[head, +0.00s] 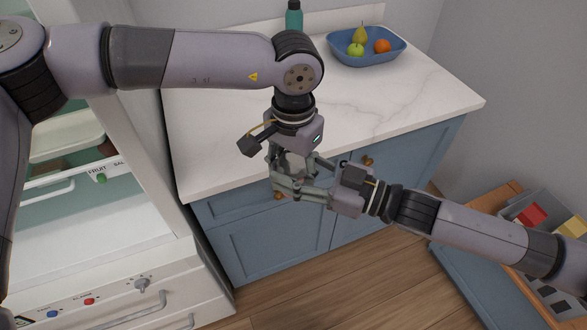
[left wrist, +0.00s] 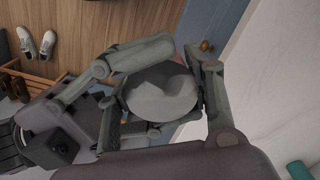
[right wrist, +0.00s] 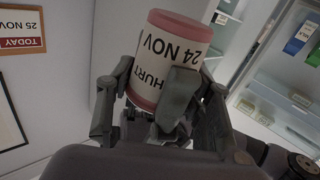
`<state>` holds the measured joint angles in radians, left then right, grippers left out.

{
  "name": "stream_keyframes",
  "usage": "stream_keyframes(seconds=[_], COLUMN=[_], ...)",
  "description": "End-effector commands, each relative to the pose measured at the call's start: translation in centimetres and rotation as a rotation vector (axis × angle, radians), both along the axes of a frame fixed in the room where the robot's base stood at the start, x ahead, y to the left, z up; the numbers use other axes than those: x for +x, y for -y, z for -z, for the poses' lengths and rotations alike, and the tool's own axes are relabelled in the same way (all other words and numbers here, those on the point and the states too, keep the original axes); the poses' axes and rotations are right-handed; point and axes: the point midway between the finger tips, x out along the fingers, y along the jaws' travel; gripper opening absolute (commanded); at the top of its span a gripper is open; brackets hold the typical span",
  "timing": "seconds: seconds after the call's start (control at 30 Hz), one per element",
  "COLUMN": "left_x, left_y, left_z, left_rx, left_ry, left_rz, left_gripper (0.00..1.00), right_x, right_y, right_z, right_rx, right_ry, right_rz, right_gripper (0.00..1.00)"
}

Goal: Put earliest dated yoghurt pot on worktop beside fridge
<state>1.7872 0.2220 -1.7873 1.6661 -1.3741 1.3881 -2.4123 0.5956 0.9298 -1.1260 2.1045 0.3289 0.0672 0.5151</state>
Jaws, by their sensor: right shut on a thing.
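A yoghurt pot (right wrist: 165,60) with a white label and a pink rim shows in the right wrist view; its label reads "24 NOV" and part of "YOGHURT". My right gripper (head: 306,188) is shut on it. My left gripper (head: 292,170) comes from above, its fingers spread around the same pot, whose round pale end (left wrist: 160,95) shows in the left wrist view. In the head view the fingers mostly hide the pot, in front of the worktop's front edge. The white marble worktop (head: 400,115) lies beyond. The open fridge (head: 100,225) stands at the left.
A blue fruit bowl (head: 366,58) and a teal bottle (head: 294,18) stand at the back of the worktop; its middle right is clear. A wooden crate or rack (head: 510,195) stands lower right. A sign (right wrist: 22,30) reads "TODAY 25 NOV".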

Motion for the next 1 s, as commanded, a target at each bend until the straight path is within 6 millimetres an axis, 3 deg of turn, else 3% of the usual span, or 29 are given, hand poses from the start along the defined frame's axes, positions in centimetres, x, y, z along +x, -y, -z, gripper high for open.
stream_keyframes(seconds=[0.3,0.33,0.67,1.0], left_x=[-0.09,-0.08,-0.04,-0.02], left_y=[0.11,0.13,0.08,0.05], left_z=[-0.05,-0.08,-0.07,-0.06], left_rx=[-0.003,-0.003,-0.002,-0.001], left_ry=[-0.001,-0.001,0.0,0.0], left_rz=[0.001,0.001,0.001,0.0], left_gripper=[0.16,0.15,0.15,0.15], right_x=[0.01,0.01,0.01,-0.07], right_y=[-0.03,-0.03,-0.02,0.18], right_z=[-0.05,-0.05,-0.02,0.03], right_rx=[0.0,0.0,0.0,-0.001], right_ry=[0.001,0.001,0.0,0.0], right_rz=[0.0,0.0,0.0,0.001], right_gripper=[0.11,0.48,0.7,0.71])
